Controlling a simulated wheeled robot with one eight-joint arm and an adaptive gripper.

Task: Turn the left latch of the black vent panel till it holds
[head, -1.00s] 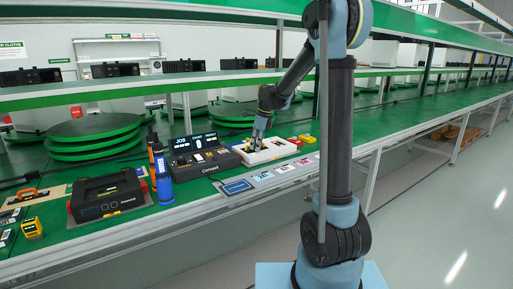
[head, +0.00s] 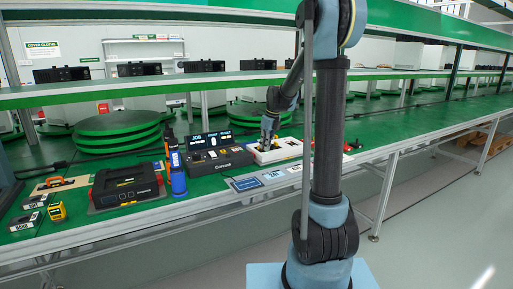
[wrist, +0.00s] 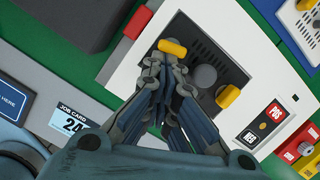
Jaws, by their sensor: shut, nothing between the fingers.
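The black vent panel (wrist: 213,62) is a slotted dark plate set in a white frame, with a round grey knob (wrist: 203,77) at its middle. Its left latch (wrist: 172,47) is a yellow tab at the upper left end in the wrist view. The other yellow latch (wrist: 228,97) sits at the opposite end, tilted diagonally. My gripper (wrist: 167,63) is shut and empty, its fingertips right beside the left latch; I cannot tell if they touch it. In the head view my gripper (head: 268,143) is down over the white unit (head: 287,147); the latches are too small there.
A dark console (head: 215,155) with a lit display stands left of the white unit. A blue bottle (head: 177,175) and a black case (head: 125,187) are farther left. Red and yellow buttons (wrist: 293,152) lie beyond the frame's right.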

